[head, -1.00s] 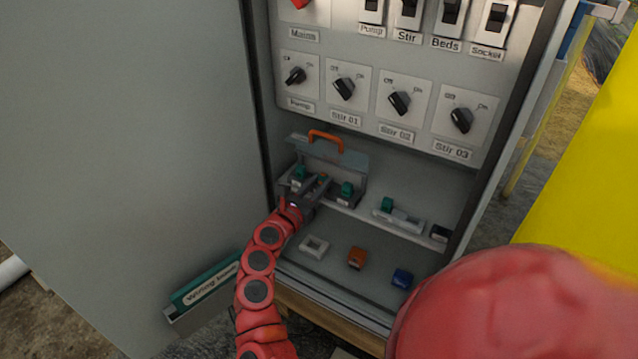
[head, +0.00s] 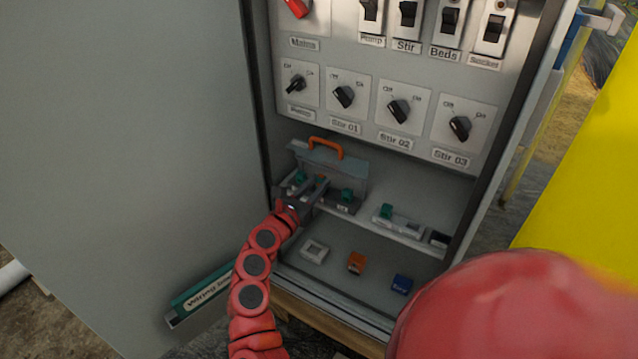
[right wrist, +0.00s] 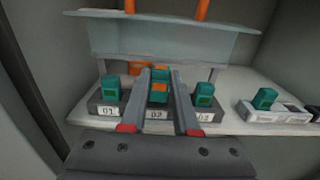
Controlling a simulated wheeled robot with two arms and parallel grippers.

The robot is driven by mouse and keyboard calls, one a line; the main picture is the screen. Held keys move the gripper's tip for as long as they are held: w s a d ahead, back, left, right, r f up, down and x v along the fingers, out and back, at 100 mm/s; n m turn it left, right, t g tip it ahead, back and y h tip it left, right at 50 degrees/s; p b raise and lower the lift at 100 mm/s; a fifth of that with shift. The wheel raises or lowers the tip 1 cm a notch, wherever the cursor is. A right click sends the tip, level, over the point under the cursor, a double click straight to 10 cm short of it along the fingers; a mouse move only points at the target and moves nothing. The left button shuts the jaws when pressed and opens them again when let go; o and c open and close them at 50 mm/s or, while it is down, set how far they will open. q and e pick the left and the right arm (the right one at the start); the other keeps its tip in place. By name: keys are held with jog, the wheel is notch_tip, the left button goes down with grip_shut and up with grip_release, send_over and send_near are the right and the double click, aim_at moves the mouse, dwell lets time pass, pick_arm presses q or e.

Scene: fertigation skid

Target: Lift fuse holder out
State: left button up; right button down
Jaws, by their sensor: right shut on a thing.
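A dark fuse block (right wrist: 180,112) with labels 01, 02 and 03 stands on the cabinet's shelf. A teal fuse holder (right wrist: 160,76) with an orange patch is between the fingers of my right gripper (right wrist: 160,88), above the 02 label. Teal holders sit at 01 (right wrist: 111,89) and 03 (right wrist: 204,95). In the head view, my right gripper (head: 318,188) reaches into the block from the front. My left gripper is out of view.
A raised grey cover (head: 335,165) with an orange handle (head: 325,145) stands behind the block. A white base (head: 398,222) with a teal holder is to the right. White, orange (head: 356,263) and blue (head: 402,284) parts lie below. The switch panel overhangs the shelf.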

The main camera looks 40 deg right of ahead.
jog(key=shift+b+v, duration=0.65)
jog(key=shift+v, duration=2.3)
